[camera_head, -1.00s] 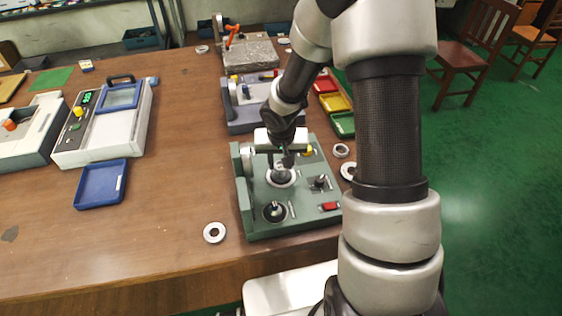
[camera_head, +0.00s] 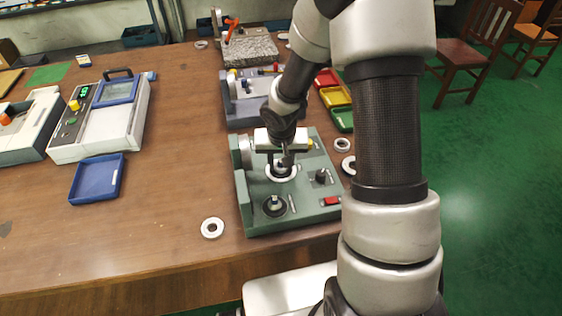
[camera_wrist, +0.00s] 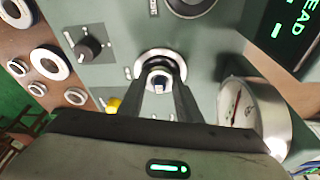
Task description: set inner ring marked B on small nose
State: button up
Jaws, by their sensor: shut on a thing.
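My gripper (camera_wrist: 161,88) is at the upper of two noses on the green fixture (camera_head: 312,192). In the wrist view its fingers close on a small ring-like part (camera_wrist: 160,68), mostly hidden between them. A pale collar (camera_wrist: 138,62) surrounds that spot, and a bluish square tip (camera_wrist: 159,81) shows between the fingers. I cannot read a mark on the held part, nor tell whether it is fully seated. The other nose (camera_head: 274,205) has a dark base and stands nearer the front edge, clear of my gripper.
A loose ring (camera_head: 212,228) lies left of the fixture; more rings (camera_head: 342,145) lie on its right. A black knob (camera_wrist: 89,48) and a round dial (camera_wrist: 240,112) stand close to my gripper.

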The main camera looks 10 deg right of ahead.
jog(key=shift+f, duration=0.2)
jog(key=o, duration=1.1)
jog(key=shift+r, duration=0.2)
jog(key=p+v, duration=0.4)
jog(key=v, duration=1.3)
jog(key=shift+r, duration=0.1)
